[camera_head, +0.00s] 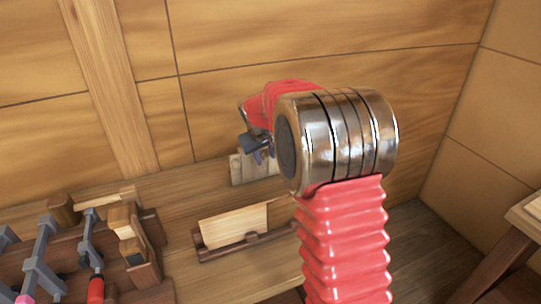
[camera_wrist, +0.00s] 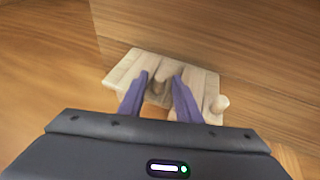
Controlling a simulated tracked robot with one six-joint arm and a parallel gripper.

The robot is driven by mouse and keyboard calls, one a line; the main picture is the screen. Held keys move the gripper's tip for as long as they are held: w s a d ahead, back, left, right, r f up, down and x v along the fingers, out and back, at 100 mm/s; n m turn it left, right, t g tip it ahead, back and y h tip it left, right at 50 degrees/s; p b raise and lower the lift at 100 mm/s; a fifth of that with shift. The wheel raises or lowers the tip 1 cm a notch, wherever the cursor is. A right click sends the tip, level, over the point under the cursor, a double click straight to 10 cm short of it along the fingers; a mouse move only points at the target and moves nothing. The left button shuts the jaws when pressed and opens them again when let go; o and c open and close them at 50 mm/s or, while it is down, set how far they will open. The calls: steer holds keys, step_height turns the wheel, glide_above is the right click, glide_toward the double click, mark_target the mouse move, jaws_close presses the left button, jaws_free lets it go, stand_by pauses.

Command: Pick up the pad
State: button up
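A pale wooden slatted block (camera_head: 240,168) stands on the plank shelf against the back wall. It also shows in the wrist view (camera_wrist: 205,84), with a short round peg at its right side. A rounded pale piece (camera_wrist: 162,74) lies in its middle; I cannot tell whether this piece or the whole block is the pad. My gripper (camera_wrist: 160,80) has its two purple fingers apart, one on each side of the rounded piece. I see no clear grip on it. In the head view my gripper (camera_head: 262,156) is at the block, partly hidden by my arm.
A thin pale board (camera_head: 233,225) stands in a dark wooden holder on the shelf in front. A dark rack with several clamps (camera_head: 40,255) is at the lower left. A wooden table corner (camera_head: 525,225) is at the right. Plank walls close off the back and right.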

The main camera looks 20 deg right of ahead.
jaws_close()
steer(key=shift+r, duration=0.1)
stand_by(0.3)
steer(key=shift+s+r, duration=0.15)
steer(key=shift+r, duration=0.1)
step_height(320, 180, up, 11)
steer(key=s, duration=1.9)
steer(key=shift+s, duration=0.4)
